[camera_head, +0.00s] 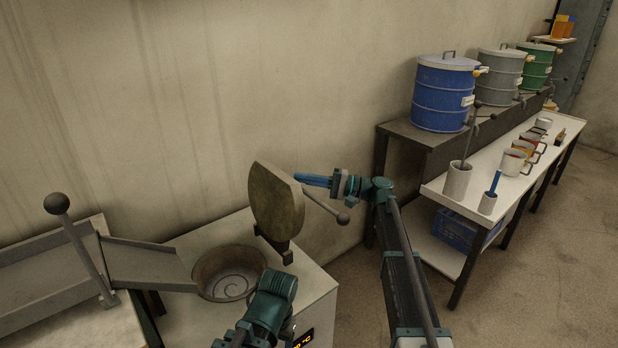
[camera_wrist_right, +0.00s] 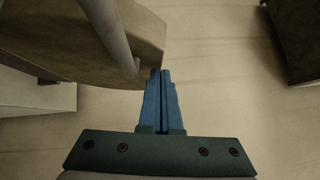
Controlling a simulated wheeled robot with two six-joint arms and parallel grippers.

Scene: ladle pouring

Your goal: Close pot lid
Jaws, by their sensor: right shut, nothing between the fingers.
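The pot (camera_head: 228,273) is a round, dark metal bowl set into a pale box-shaped stand; its mouth is uncovered. Its thick, brownish lid (camera_head: 275,208) stands raised, nearly upright, on a hinge at the pot's back right side. A rod handle with a ball end (camera_head: 343,218) sticks out from the lid to the right. My right gripper (camera_head: 299,180) is shut and empty, its blue fingers pointing left at the lid's back edge. In the right wrist view the fingertips are close to the lid (camera_wrist_right: 85,45); I cannot tell whether they touch. My left gripper's fingers are not visible.
A sloped metal chute (camera_head: 140,264) with a ball-ended lever (camera_head: 57,204) leads to the pot from the left. A wall stands close behind the lid. At right, a white table (camera_head: 440,188) holds cups and tools, and a dark shelf holds blue, grey and green drums.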

